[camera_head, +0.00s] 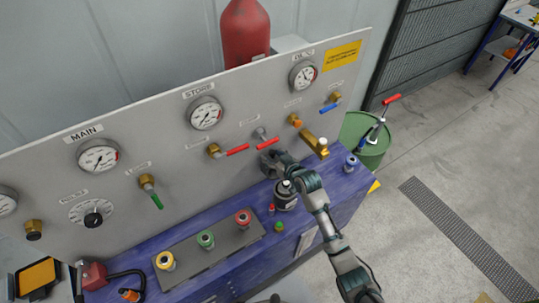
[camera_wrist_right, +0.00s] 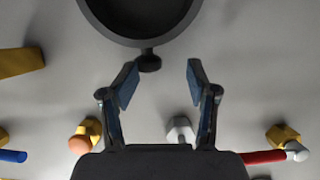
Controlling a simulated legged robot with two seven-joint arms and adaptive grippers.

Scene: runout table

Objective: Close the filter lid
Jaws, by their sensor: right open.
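A dark round cup-shaped part (camera_wrist_right: 150,36), which looks like the filter lid, shows at the top of the right wrist view. A short dark knob (camera_wrist_right: 149,63) sticks out from its rim. My right gripper (camera_wrist_right: 160,75) is open, with the knob near its fingertips, left of the middle; I cannot tell its depth. In the head view my right gripper (camera_head: 270,160) is in front of the panel, beyond a dark canister (camera_head: 285,202) with a pale top on the blue bench. My arm partly hides this area, and the lid is not clear there. My left gripper is not in view.
The grey gauge panel (camera_head: 185,150) carries valves, including red-handled ones (camera_head: 237,150) and a brass spout (camera_head: 315,143). A tray (camera_head: 207,246) with yellow, green and red fittings lies on the bench (camera_head: 335,192). A green drum (camera_head: 367,150) stands right.

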